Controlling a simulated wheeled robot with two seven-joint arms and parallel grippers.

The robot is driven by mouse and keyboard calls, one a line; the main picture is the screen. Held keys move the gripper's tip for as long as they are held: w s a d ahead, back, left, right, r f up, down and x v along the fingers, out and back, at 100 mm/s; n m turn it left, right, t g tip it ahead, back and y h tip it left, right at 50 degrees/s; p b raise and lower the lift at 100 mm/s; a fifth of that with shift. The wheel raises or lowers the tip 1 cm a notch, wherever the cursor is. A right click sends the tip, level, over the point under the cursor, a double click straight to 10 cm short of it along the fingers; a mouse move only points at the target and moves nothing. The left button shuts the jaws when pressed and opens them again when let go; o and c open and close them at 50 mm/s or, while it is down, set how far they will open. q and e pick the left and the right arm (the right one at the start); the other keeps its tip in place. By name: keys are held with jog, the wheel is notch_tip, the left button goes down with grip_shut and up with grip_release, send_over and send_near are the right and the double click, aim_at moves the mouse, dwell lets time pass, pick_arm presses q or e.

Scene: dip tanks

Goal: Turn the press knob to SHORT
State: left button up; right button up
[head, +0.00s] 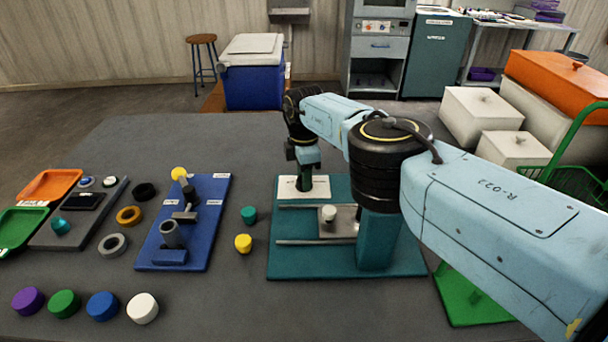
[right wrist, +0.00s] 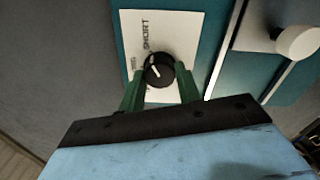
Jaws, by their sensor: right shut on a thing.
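The press (head: 290,262) is a teal base with rails and a teal post, right of the table's middle. Its white label plate (head: 290,190) is at the back left corner. My right gripper (head: 306,188) reaches down onto this plate and hides the knob in the head view. In the right wrist view, the black press knob (right wrist: 160,72) with a white pointer line sits between the green fingertips of the right gripper (right wrist: 160,76), which is shut on it. The word SHORT is printed above the knob; a smaller marking is left of it. The pointer slants toward the upper left, not clearly at SHORT.
A white-topped knob (head: 329,212) stands on the press's sliding plate. A blue fixture board (head: 205,245), loose rings and several coloured caps lie to the left. White boxes (head: 482,115) and a green basket (head: 575,175) are at the right. My right arm covers the right side.

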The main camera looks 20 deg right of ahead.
dwell(0.4)
jog(key=o, duration=1)
jog(key=shift+c, duration=0.2)
jog(key=shift+r+p, duration=0.45)
jog(key=shift+r, duration=0.05)
notch_tip(320, 180, up, 6)
jog(key=p, duration=0.4)
jog(key=shift+f+p, duration=0.25)
jog(key=shift+p, duration=0.15)
pick_arm(q)
jog(key=d+r+p, duration=0.3)
jog(key=r+p, duration=0.4)
jog(key=r, duration=0.5)
jog(key=shift+r, duration=0.25)
pick_arm(e)
notch_tip(320, 180, up, 7)
pick_arm(q)
jog(key=shift+s, duration=0.15)
pick_arm(e)
jog(key=shift+f, duration=0.1)
